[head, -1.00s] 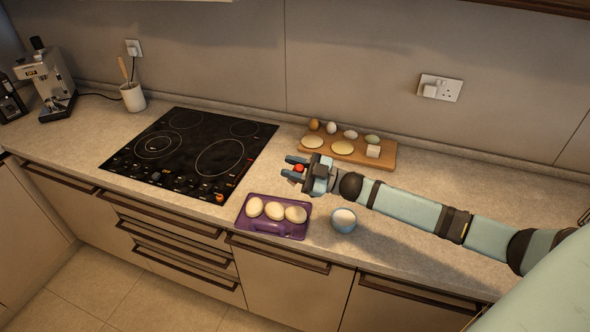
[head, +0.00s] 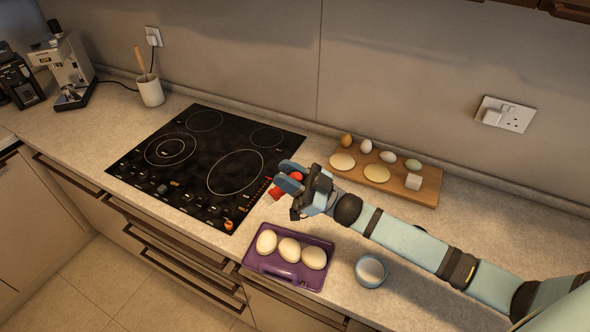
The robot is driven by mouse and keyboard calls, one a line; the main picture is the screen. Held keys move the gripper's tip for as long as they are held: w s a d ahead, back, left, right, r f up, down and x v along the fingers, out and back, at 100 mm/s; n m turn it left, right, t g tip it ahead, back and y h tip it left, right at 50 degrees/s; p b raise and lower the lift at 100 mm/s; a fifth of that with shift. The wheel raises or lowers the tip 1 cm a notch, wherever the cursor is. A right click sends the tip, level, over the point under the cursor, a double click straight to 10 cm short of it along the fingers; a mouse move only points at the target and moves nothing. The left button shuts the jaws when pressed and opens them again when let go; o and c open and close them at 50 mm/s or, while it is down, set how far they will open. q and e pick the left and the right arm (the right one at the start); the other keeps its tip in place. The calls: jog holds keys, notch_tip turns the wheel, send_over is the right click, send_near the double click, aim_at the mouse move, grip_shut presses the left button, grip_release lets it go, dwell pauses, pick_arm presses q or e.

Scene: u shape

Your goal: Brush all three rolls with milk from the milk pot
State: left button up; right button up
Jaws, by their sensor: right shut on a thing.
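Three pale rolls, the left one (head: 266,241), the middle one (head: 290,250) and the right one (head: 314,258), lie in a row on a purple tray (head: 262,262) near the counter's front edge. The milk pot (head: 371,271), a small blue pot with white milk inside, stands just right of the tray. My right gripper (head: 286,176) is shut on a red brush (head: 278,193), above the counter behind the tray. Most of the brush is hidden by the fingers. The brush is apart from the rolls and the pot. My left gripper is out of view.
A black hob (head: 205,165) is at left. A utensil pot (head: 150,91) and a coffee machine (head: 70,65) stand at the back left.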

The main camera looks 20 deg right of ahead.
jog(key=shift+s+a+f+b, duration=0.1)
jog(key=shift+f+b, duration=0.65)
notch_tip(320, 180, down, 2)
jog(key=shift+b, duration=0.75)
jog(key=shift+f, duration=0.4)
jog(key=shift+f+b, duration=0.2)
jog(key=shift+b, duration=0.2)
